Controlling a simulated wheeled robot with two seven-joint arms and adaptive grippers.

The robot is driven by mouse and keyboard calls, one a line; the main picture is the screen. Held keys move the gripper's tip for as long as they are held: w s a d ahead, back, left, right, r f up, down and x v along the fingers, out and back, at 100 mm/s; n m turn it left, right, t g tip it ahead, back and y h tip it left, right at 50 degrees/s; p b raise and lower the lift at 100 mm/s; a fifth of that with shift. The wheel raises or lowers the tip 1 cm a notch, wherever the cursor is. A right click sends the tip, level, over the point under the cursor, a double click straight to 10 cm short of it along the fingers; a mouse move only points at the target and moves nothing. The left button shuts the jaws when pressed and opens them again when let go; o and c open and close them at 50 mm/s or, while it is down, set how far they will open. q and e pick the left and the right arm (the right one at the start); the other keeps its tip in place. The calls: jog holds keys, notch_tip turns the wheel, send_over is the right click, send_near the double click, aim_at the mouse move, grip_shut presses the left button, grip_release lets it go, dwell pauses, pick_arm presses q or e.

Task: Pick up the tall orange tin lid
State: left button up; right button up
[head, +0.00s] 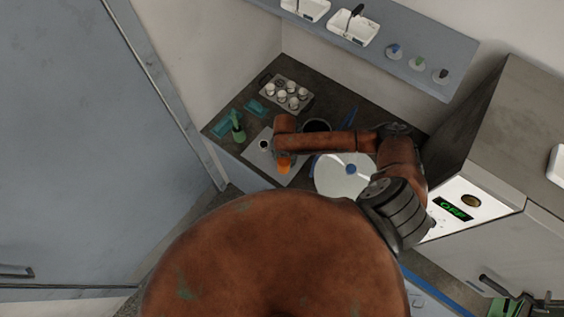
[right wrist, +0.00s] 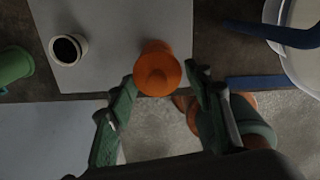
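My right gripper (right wrist: 160,82) is open, with one finger on each side of the lid's near part. I cannot tell whether either finger touches it. In the head view my right arm reaches over the counter from the right and partly hides the area around the lid. My left gripper is not in view.
A small white cup with a dark inside (right wrist: 68,49) stands left of the lid. A green object (head: 238,130), a rack of pale cups (head: 288,94) and a large whitish round pan (head: 335,182) share the counter.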

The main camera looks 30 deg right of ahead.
jog(key=c, duration=0.5)
jog(key=shift+r, duration=0.15)
